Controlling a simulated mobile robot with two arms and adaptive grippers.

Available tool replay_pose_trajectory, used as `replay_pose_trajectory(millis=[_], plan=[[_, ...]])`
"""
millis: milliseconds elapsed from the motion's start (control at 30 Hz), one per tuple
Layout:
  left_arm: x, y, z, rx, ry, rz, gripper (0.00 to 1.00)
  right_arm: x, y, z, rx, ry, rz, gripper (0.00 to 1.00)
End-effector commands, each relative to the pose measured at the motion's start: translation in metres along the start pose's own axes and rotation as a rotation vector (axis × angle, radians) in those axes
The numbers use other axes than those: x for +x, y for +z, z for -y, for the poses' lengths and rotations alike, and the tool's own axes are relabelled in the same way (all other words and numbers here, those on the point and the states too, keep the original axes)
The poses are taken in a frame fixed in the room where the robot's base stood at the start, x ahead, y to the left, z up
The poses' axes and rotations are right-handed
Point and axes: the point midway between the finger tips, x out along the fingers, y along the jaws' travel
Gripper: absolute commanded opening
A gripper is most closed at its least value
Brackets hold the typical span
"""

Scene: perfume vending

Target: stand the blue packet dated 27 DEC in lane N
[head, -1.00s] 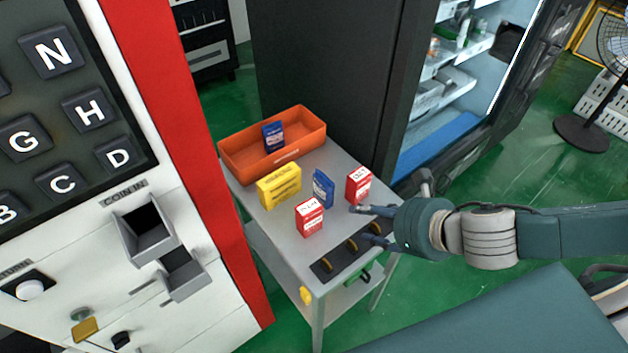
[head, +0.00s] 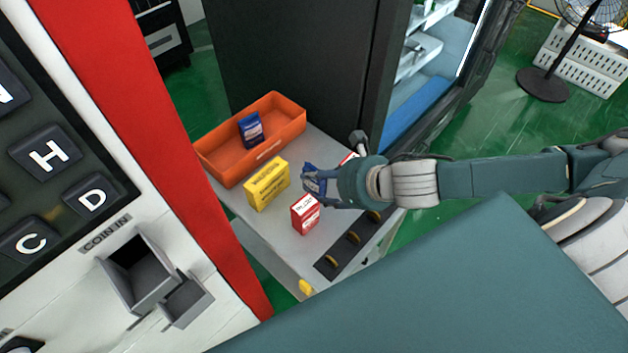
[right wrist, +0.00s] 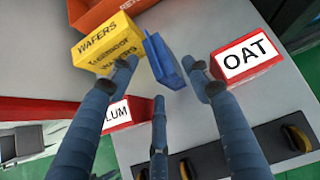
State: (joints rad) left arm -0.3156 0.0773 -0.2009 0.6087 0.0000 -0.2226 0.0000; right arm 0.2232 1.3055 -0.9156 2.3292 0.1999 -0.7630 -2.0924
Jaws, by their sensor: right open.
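A blue packet (right wrist: 166,62) stands on the grey table among the other packets, seen in the right wrist view between my spread fingers. No date can be read on it. My right gripper (right wrist: 158,82) is open around this packet, fingers either side and one nearer the camera. In the head view my right gripper (head: 314,183) largely hides it. A second blue packet (head: 251,129) stands in the orange tray; its print is too small to read. Lane N does not show. My left gripper is out of view.
A yellow WAFERS box (head: 267,183) stands left of my gripper. A red box (head: 305,214) stands in front; a red OAT box (right wrist: 246,58) is close on the right. The orange tray (head: 285,137) is behind. A keypad machine (head: 150,200) stands left.

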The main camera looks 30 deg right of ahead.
Motion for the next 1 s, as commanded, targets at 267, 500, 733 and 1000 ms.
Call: replay_pose_trajectory(millis=[267, 500, 733, 1000], plan=[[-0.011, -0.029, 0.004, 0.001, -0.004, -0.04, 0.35, 0.04, 0.004, 0.001, 0.003, 0.002, 0.001, 0.49], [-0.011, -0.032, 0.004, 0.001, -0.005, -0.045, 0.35, 0.047, 0.003, 0.002, 0.0, 0.001, 0.0, 0.49], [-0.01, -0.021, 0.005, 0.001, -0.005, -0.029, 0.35, 0.047, 0.003, 0.002, 0.001, 0.001, 0.0, 0.21], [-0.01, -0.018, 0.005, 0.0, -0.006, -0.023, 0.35, 0.047, 0.003, 0.002, 0.001, 0.001, 0.0, 0.06]])
